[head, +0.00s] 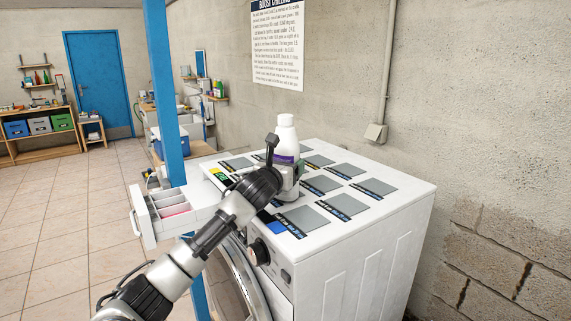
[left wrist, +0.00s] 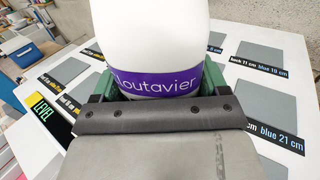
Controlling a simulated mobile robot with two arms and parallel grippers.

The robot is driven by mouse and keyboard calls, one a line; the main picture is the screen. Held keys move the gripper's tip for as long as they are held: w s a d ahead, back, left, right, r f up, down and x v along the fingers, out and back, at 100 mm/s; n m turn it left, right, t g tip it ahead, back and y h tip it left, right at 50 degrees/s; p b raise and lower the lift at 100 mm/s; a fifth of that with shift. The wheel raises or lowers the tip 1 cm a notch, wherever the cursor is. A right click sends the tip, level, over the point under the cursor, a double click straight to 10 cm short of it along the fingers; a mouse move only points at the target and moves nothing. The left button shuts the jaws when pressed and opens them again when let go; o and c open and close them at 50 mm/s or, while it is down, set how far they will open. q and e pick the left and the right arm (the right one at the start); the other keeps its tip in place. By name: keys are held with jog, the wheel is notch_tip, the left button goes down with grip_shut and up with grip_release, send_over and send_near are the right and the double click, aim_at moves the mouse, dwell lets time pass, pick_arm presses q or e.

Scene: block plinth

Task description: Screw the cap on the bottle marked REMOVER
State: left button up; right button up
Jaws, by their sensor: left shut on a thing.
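A white bottle (head: 286,141) with a purple label stands upright above the white washing machine's top (head: 408,184). In the left wrist view the bottle (left wrist: 150,30) fills the upper middle, and its label reads "outavier"; the word REMOVER is not visible. My left gripper (head: 286,172) is shut on the bottle's lower part. The bottle's top end (head: 285,120) is white; I cannot tell whether it is a cap or a bare neck. No separate cap is visible, and my right gripper is out of view.
Several grey squares (head: 343,206) with dark printed strips lie on the machine top around the bottle. A detergent drawer (head: 146,218) stands open at the left, with something pink inside. A blue post (head: 164,80) rises beside the machine. A wall stands behind.

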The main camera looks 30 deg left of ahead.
pick_arm(q)
jog(key=o, duration=1.7)
jog(key=shift+f, duration=0.1)
jog(key=shift+r, duration=0.2)
jog(key=shift+s+d+f, duration=0.1)
jog(key=shift+s+f, duration=0.05)
jog(key=shift+s, duration=0.2)
jog(key=s+b, duration=0.1)
jog(key=s, duration=0.2)
jog(key=s+d+b, duration=0.1)
jog(key=s+b, duration=0.1)
jog(key=s, duration=0.2)
jog(key=s+b, duration=0.1)
jog(key=s, duration=0.2)
jog(key=shift+s+d, duration=0.25)
jog(key=shift+d, duration=0.15)
jog(key=shift+s+d, duration=0.1)
jog(key=shift+s, duration=0.3)
